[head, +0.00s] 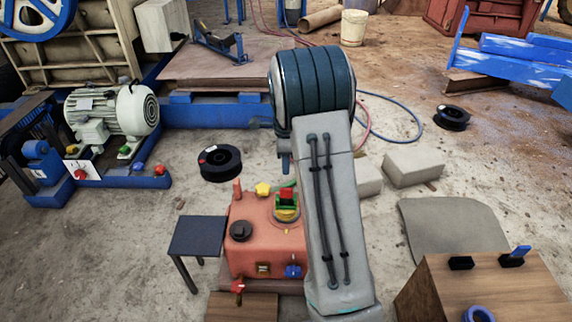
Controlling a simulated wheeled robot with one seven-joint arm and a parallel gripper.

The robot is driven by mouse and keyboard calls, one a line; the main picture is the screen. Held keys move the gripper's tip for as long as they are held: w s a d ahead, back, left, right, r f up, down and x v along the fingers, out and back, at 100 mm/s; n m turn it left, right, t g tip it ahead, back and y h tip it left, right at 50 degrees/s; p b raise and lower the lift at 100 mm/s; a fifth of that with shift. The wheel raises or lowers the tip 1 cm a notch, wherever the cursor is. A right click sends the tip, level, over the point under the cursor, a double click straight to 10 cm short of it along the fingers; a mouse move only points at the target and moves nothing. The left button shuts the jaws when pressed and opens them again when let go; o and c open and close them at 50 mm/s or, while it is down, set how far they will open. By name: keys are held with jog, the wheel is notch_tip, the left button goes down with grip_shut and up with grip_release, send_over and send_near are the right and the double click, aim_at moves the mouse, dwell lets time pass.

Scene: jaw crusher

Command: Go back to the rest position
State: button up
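My arm reaches up from the bottom of the head view, right of centre, with a grey link carrying two black cables and a dark blue ribbed joint at its top. My gripper's fingers cannot be made out; they are out of view or hidden behind the arm. The arm stands in front of the right side of a red-orange box (256,245) with knobs and a red and green part (286,203) on top. I see no object held.
A small dark table (197,236) stands left of the box. A wooden cabinet (480,291) is at the lower right. Grey blocks (413,165) and black spools (220,162) lie on the ground. A motor (112,110) sits on a blue frame at the left.

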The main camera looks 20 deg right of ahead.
dwell(0.4)
jog(key=s+a+r+n+p, duration=0.25)
jog(key=s+r+p, duration=0.2)
jog(key=r, duration=0.45)
jog(key=s+a+r+n+t+p, duration=0.1)
jog(key=s+a+r+n+p, duration=0.2)
jog(key=r+p, duration=0.4)
jog(key=s+a+r+n+p, duration=0.1)
jog(key=s+r+n+p, duration=0.3)
jog(key=r, duration=0.6)
jog(key=s+a+r+n+t+p, duration=0.1)
jog(key=s+a+r+n+p, duration=0.1)
jog(key=s+r+n+p, duration=0.4)
jog(key=s+a+r+n+p, duration=0.3)
jog(key=s+r+n+p, duration=0.4)
jog(key=s+r+p, duration=0.3)
jog(key=shift+s+r+t, duration=0.4)
jog(key=shift+s+r, duration=0.05)
jog(key=shift+r, duration=0.4)
jog(key=shift+a, duration=0.1)
